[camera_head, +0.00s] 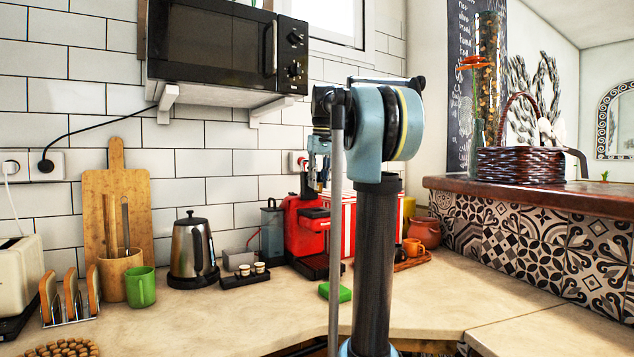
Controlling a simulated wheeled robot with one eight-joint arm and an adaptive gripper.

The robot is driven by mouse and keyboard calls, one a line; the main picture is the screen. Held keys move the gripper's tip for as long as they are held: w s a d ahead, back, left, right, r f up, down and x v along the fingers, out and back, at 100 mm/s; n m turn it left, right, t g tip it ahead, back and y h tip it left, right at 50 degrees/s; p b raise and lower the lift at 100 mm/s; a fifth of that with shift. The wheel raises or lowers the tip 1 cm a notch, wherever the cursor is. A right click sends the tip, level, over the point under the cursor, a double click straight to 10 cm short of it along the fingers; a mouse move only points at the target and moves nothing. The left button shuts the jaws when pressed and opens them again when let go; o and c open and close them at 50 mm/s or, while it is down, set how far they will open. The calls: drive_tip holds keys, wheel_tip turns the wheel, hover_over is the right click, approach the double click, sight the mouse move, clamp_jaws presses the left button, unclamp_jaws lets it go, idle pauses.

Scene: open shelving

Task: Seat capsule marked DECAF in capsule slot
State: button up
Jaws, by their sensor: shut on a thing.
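My gripper (312,188) is at the machine's upper front, small and partly covered by my own arm links. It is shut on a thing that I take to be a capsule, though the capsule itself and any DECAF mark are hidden. A dark tray (236,284) left of the machine holds small capsules (259,267) with pale tops. Their marks are too small to read.
A steel kettle (192,250) stands left of the tray. A green block (335,292) lies in front of the machine. A microwave (228,45) hangs above.

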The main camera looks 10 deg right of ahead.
drive_tip(key=shift+f, duration=2.55)
drive_tip(key=shift+s+f, duration=0.1)
drive_tip(key=shift+f, duration=1.1)
drive_tip(key=o, duration=0.8)
drive_tip(key=shift+o, duration=0.2)
drive_tip(key=shift+r, duration=0.1)
drive_tip(key=r, duration=0.7)
drive_tip(key=s+r, duration=0.1)
drive_tip(key=r, duration=0.3)
drive_tip(key=shift+s+d+r, duration=0.1)
drive_tip(key=shift+d+r, duration=0.15)
drive_tip(key=shift+r, duration=0.05)
drive_tip(key=shift+s, duration=0.1)
